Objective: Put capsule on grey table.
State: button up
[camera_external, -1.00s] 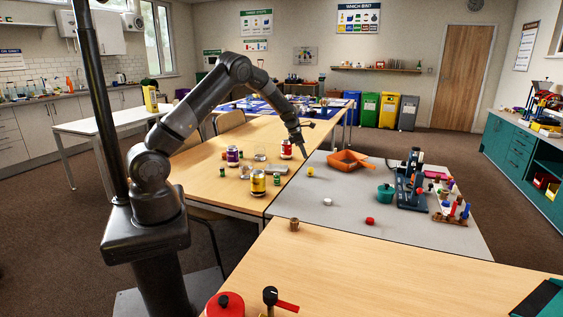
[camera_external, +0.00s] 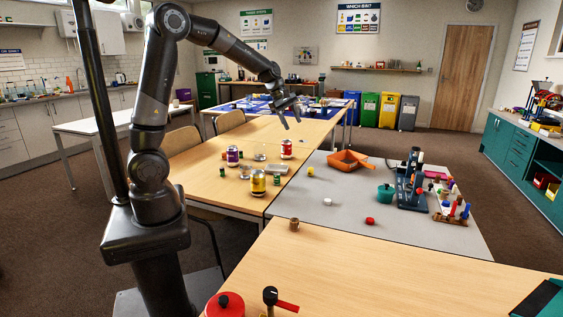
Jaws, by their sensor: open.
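The grey table (camera_external: 345,240) adjoins the wooden tables at the right centre. I cannot tell for sure which small item is the capsule. A small yellow piece (camera_external: 310,171), a white piece (camera_external: 328,202) and a red piece (camera_external: 370,221) stand apart on the grey top. A small brown piece (camera_external: 294,225) stands by the seam with the front wooden table. Small green-topped pieces (camera_external: 277,180) stand among cans on the wooden table. My gripper (camera_external: 293,121) is open and empty, raised above the far part of the wooden table, apart from all these things.
Several cans, such as a yellow-labelled one (camera_external: 258,183), stand on the wooden table (camera_external: 215,205) beside a shallow tray (camera_external: 275,169). The grey table also bears an orange dustpan-like tray (camera_external: 348,161), a green pot (camera_external: 385,193) and a dark blue machine (camera_external: 411,185). Its near left part is mostly clear.

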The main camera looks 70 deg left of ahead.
jog(key=s+d+r+m, duration=0.3)
jog(key=s+d+m, duration=0.15)
jog(key=s, duration=0.25)
jog(key=s+d+r+m, duration=0.3)
jog(key=s+r+m, duration=0.15)
jog(key=s, duration=0.35)
jog(key=s+d+f+m+t+y, duration=0.1)
jog(key=s+d+f+m+y, duration=0.1)
jog(key=s+m, duration=0.9)
jog(key=s+d, duration=0.1)
jog(key=s, duration=0.3)
jog(key=shift+s+d, duration=0.15)
